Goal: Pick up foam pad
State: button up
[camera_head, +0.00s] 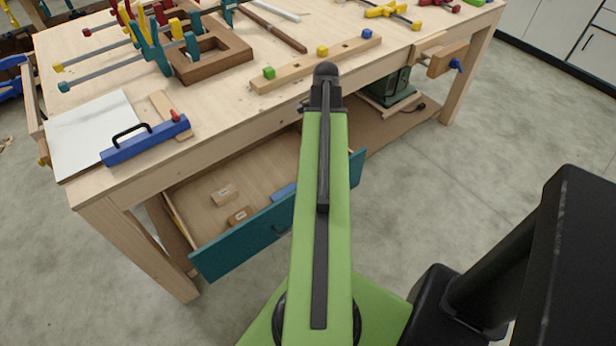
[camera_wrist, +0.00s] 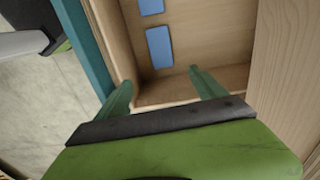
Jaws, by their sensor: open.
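A blue rectangular pad, which looks like the foam pad (camera_wrist: 159,47), lies on the floor of the open drawer in the wrist view. A second blue pad (camera_wrist: 151,6) lies beyond it, cut by the top edge. I cannot tell which one is meant. In the head view, a blue piece (camera_head: 284,191) shows in the drawer, partly hidden by my arm. My gripper (camera_wrist: 161,88) is open and empty, its two green fingers apart over the drawer. The nearer pad is ahead of the fingertips, between their lines. My gripper is hidden behind my arm in the head view.
The drawer's teal front (camera_head: 243,246) stands pulled out below the workbench (camera_head: 130,180); it also shows close on the left in the wrist view (camera_wrist: 84,40). Small wooden blocks (camera_head: 240,216) lie in the drawer.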

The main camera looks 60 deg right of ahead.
jog(key=f+b, duration=1.2)
jog(key=shift+s+d+f, duration=0.2)
jog(key=shift+d+f, duration=0.05)
jog(key=shift+f, duration=0.05)
jog(key=f+b, duration=0.1)
jog(key=b, duration=0.1)
jog(key=f+b, duration=0.1)
jog(key=f, duration=0.1)
jog(key=f+b, duration=0.2)
jog(key=shift+w+d+f+b, duration=0.1)
jog(key=shift+w+d+b, duration=0.15)
jog(key=shift+b, duration=0.1)
jog(key=shift+r, duration=0.2)
jog(key=c, duration=1.4)
notch_tip(320, 180, up, 10)
jog(key=p, duration=1)
jog(key=shift+r+p, duration=0.2)
jog(key=shift+p, duration=0.2)
